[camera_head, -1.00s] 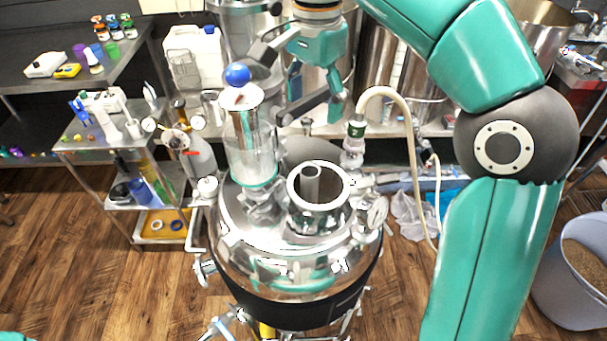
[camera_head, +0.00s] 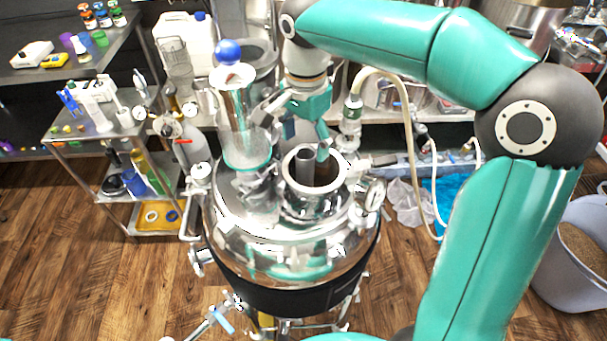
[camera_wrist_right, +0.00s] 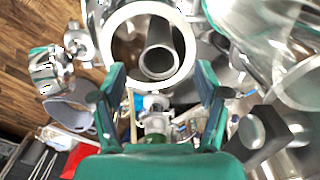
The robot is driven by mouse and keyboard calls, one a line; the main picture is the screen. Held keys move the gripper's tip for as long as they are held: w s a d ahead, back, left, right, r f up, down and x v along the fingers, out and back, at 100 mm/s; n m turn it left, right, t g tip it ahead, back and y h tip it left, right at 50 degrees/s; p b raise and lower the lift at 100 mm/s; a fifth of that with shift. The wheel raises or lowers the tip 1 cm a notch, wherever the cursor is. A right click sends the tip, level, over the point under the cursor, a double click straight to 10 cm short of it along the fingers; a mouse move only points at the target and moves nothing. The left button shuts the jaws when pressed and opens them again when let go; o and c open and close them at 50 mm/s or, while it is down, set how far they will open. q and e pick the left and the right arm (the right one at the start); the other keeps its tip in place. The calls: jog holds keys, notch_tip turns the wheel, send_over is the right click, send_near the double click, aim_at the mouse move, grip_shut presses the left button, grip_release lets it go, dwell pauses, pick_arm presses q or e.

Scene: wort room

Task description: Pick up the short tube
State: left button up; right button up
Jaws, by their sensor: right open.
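The short tube (camera_head: 305,167) is a grey hollow cylinder standing in the open round port (camera_head: 318,205) on top of the shiny steel vessel. In the right wrist view the tube (camera_wrist_right: 160,50) shows its open end inside the bright port ring (camera_wrist_right: 112,30). My right gripper (camera_head: 297,135) is open just behind and above the port. In the wrist view its two fingers (camera_wrist_right: 161,78) are spread, with the tube's end centred just beyond their tips and nothing between them. The tube's lower end is hidden in the port. My left gripper is not in view.
A valve with a pale hose (camera_head: 400,90) stands to the right. A loaded cart (camera_head: 95,135) stands left.

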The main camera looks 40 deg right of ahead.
aim_at(305, 151)
jog(key=shift+f, duration=1.6)
grip_shut()
